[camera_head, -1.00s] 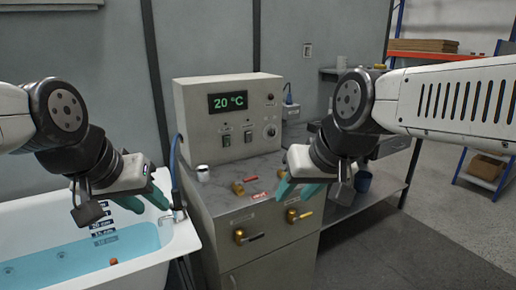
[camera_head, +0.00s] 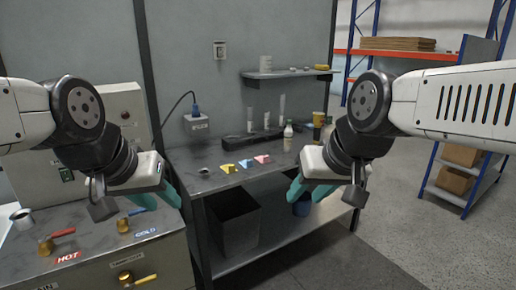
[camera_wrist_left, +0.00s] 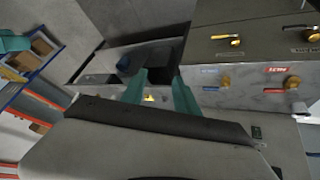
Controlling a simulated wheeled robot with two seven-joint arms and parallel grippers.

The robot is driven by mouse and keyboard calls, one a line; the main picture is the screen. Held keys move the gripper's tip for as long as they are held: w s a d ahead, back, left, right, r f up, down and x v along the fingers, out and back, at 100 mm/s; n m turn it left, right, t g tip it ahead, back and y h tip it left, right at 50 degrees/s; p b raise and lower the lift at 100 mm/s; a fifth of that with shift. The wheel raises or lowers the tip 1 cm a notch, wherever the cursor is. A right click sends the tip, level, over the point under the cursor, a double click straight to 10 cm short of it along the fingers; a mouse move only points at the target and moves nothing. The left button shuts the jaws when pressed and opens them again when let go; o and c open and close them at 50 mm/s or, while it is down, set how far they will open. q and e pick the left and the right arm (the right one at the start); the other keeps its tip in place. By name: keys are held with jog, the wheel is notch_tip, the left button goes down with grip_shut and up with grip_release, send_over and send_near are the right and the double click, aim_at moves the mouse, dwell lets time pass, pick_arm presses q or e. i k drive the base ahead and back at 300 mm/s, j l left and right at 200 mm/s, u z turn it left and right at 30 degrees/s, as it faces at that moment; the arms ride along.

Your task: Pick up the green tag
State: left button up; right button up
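I cannot make out a green tag in either view. A yellow tag (camera_head: 228,168), a blue tag (camera_head: 245,163) and a pink tag (camera_head: 262,159) stand in a row on the grey bench (camera_head: 205,184). My left gripper (camera_head: 158,198) is open and empty, left of the tags over the gap between the valve cabinet and the bench. In the left wrist view its spread teal fingers (camera_wrist_left: 160,94) frame a small yellow patch, probably the yellow tag. My right gripper (camera_head: 308,192) is open and empty, in front and right of the tags.
The valve cabinet (camera_head: 80,235) with red and blue levers is at left. A white bottle (camera_head: 288,136), a dark rack (camera_head: 250,138) and cups stand behind the tags. A dark bin (camera_head: 232,218) and blue bucket (camera_head: 302,206) are below.

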aim_at(329, 118)
jog(key=i+l, duration=0.15)
jog(key=l, duration=0.25)
jog(key=i+l, duration=0.15)
jog(key=l, duration=0.2)
jog(key=i+l, duration=0.2)
jog(key=l, duration=0.2)
jog(key=i+l, duration=0.15)
jog(key=l, duration=0.2)
jog(key=i+l+z, duration=0.1)
jog(key=l, duration=0.3)
jog(key=i+l, duration=0.4)
jog(key=l, duration=0.35)
jog(key=i+l, duration=0.15)
jog(key=l, duration=0.2)
jog(key=i+l+u, duration=0.2)
jog(key=i+l, duration=0.15)
jog(key=i+l+u, duration=0.2)
jog(key=i+l, duration=0.2)
jog(key=i+l+u, duration=0.2)
jog(key=i+l, duration=0.25)
jog(key=i+l+u, duration=0.2)
jog(key=i+l, duration=0.2)
jog(key=l, duration=0.15)
jog(key=i+l+u, duration=0.15)
jog(key=i+l, duration=0.15)
jog(key=l, duration=0.25)
